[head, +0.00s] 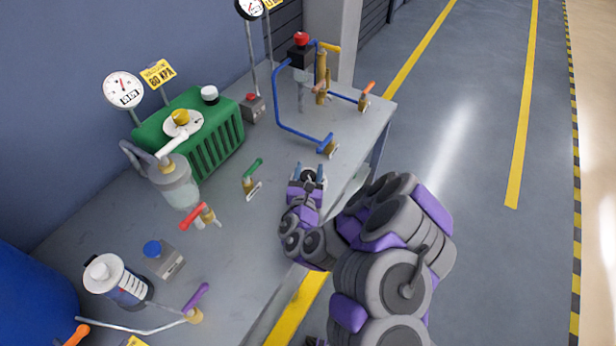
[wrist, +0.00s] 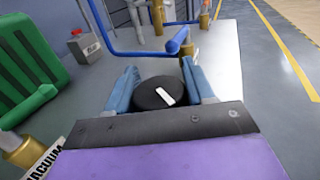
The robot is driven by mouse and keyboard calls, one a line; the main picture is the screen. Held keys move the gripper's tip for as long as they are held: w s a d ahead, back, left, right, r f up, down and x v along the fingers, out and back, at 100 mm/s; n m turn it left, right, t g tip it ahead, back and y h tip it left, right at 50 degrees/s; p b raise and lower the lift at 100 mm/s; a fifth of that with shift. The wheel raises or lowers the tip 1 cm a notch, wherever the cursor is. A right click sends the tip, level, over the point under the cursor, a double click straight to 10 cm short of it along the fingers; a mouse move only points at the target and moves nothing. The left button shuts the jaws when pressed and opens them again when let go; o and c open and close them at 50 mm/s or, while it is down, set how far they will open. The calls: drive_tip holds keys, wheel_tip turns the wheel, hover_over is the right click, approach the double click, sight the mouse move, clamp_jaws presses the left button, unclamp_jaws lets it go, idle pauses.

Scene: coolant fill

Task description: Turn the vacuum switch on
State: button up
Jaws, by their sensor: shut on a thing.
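A round black knob (wrist: 155,95) with a short white pointer mark sits on the grey bench; it looks like the vacuum switch. The mark lies on a slant in the wrist view. My gripper (wrist: 158,82) has its blue fingers on either side of the knob and is shut on it. In the head view, my gripper (head: 309,172) is at the bench's right front edge with the dark knob (head: 309,178) between its fingers. A label reading VACUUM (wrist: 43,160) lies beside a brass valve with a green handle (wrist: 27,107), left of my gripper. The knob's base is hidden.
The green-handled valve (head: 251,172) stands left of my gripper. A blue pipe frame (head: 281,110) rises just behind it. A green ribbed pump (head: 212,140), a clear canister (head: 175,180) and a red-handled valve (head: 193,215) stand farther left. The floor at right is clear.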

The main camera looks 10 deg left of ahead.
drive_tip(key=shift+m+h+b, duration=0.3)
drive_tip(key=shift+h, duration=0.1)
drive_tip(key=o, duration=1)
drive_tip(key=shift+a, duration=0.1)
